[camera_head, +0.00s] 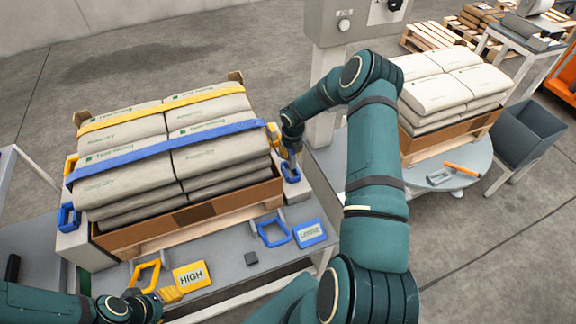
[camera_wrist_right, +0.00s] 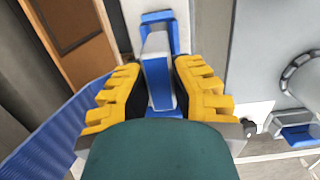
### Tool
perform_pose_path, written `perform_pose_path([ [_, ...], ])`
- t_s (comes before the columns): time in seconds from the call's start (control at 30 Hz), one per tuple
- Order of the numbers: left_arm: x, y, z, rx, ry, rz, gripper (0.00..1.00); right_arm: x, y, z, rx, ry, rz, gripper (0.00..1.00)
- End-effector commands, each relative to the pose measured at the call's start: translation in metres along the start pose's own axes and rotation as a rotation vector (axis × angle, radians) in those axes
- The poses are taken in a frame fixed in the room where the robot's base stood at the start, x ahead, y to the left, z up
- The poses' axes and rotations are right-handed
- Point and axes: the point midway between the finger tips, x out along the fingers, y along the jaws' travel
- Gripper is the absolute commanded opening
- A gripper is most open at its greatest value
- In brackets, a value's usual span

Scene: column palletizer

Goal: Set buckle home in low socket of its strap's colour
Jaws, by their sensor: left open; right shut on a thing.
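My right gripper (camera_head: 290,152) reaches down at the right side of the bag load. In the right wrist view its yellow fingers (camera_wrist_right: 160,90) are shut on a blue-and-pale buckle (camera_wrist_right: 158,82). A blue socket frame (camera_wrist_right: 158,18) lies just beyond the buckle; whether they are engaged cannot be told. Blue also shows under the gripper in the head view, at the low socket (camera_head: 291,175). The blue strap (camera_head: 165,153) crosses the bags, and also shows in the wrist view (camera_wrist_right: 50,135). A yellow strap (camera_head: 160,107) lies behind it. My left gripper (camera_head: 172,294) is open near the HIGH card.
A second bag stack (camera_head: 440,85) stands right, beside a grey bin (camera_head: 527,135).

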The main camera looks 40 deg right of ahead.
Motion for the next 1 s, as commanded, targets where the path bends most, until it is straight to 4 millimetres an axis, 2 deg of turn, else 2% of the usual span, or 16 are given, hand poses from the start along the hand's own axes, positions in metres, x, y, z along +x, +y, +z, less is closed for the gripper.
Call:
perform_pose_path([
  [0.03,0.004,-0.002,0.0,0.0,0.001,0.0,0.47,0.011,0.001,-0.001,0.0,0.0,0.001,0.0],
  [0.1,0.005,-0.002,0.0,0.0,0.002,0.0,0.47,0.02,0.001,-0.002,-0.001,0.0,0.0,0.0],
  [0.33,0.009,-0.003,-0.001,0.0,0.005,0.0,0.47,0.035,0.001,-0.004,-0.001,-0.001,0.0,0.0],
  [0.53,0.015,-0.005,-0.002,0.001,0.008,0.0,0.47,0.062,0.001,-0.007,0.0,0.0,0.0,0.0],
  [0.97,0.019,-0.007,-0.002,0.001,0.01,0.0,0.47,0.068,0.0,-0.008,0.0,-0.002,0.0,0.0],
  [1.0,0.018,-0.007,-0.002,0.001,0.01,-0.001,0.47,0.067,0.0,-0.008,0.0,-0.001,0.0,0.34],
])
